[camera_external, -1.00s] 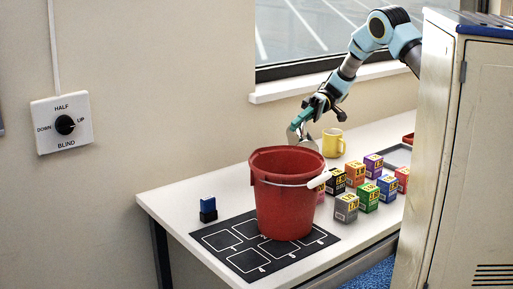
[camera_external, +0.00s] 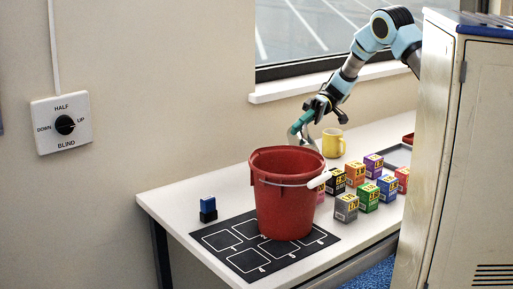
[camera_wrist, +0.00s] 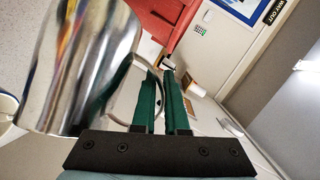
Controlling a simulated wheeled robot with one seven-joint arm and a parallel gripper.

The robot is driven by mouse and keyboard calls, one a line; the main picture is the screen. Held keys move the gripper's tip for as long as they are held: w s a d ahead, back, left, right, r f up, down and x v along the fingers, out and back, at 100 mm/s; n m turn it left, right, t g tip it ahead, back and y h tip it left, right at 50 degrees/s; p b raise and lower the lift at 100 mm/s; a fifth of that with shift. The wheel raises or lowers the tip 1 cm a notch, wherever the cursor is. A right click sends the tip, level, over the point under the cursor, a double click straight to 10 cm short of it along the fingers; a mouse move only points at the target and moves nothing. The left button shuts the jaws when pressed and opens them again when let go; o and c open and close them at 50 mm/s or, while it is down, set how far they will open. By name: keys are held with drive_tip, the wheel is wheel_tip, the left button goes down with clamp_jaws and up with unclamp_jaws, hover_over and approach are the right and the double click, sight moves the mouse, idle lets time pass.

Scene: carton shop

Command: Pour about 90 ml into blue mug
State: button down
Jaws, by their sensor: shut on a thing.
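My gripper (camera_external: 306,118) has green fingers and is shut on the handle of a shiny metal jug (camera_external: 296,133), held above and behind the red bucket. In the wrist view the jug (camera_wrist: 82,65) fills the left side, with its curved handle at the green fingers (camera_wrist: 161,78). The jug looks tilted in the external view. Its contents and any stream do not show. I cannot make out a blue mug; the bucket hides part of the table behind it. A yellow mug (camera_external: 333,143) stands on the table to the right of the jug.
A red bucket (camera_external: 284,205) with a white-gripped handle stands on a black marked mat (camera_external: 222,240) and blocks the view. Several coloured numbered boxes (camera_external: 368,197) stand to its right. A small blue-and-black item (camera_external: 208,210) is at left. A locker (camera_external: 470,150) stands in the right foreground.

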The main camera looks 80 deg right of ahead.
sight(301, 144)
drive_tip(key=shift+s+a+f+n+h+p, duration=0.25)
drive_tip(key=shift+a+f+n+h+p, duration=0.15)
drive_tip(key=shift+a+f+h+p, duration=0.3)
drive_tip(key=shift+s+a+f+n+h+p, duration=0.2)
drive_tip(key=shift+a+f+n+h+p, duration=0.3)
drive_tip(key=shift+f, duration=0.35)
drive_tip(key=shift+a+f+n+h, duration=0.2)
drive_tip(key=shift+f+n+h, duration=0.1)
drive_tip(key=shift+f+h, duration=0.4)
drive_tip(key=shift+f, duration=0.1)
drive_tip(key=shift+a+f, duration=0.15)
drive_tip(key=a+f+n+h+b, duration=0.1)
drive_tip(key=h+b, duration=0.1)
drive_tip(key=s+a+f+n+h+b, duration=0.1)
drive_tip(key=a+h+b, duration=0.1)
drive_tip(key=a+f+n+t+h+b, duration=0.1)
drive_tip(key=a+n+h+b, duration=0.1)
drive_tip(key=h, duration=0.1)
drive_tip(key=shift+s+a+b, duration=0.25)
drive_tip(key=shift+s+b, duration=0.05)
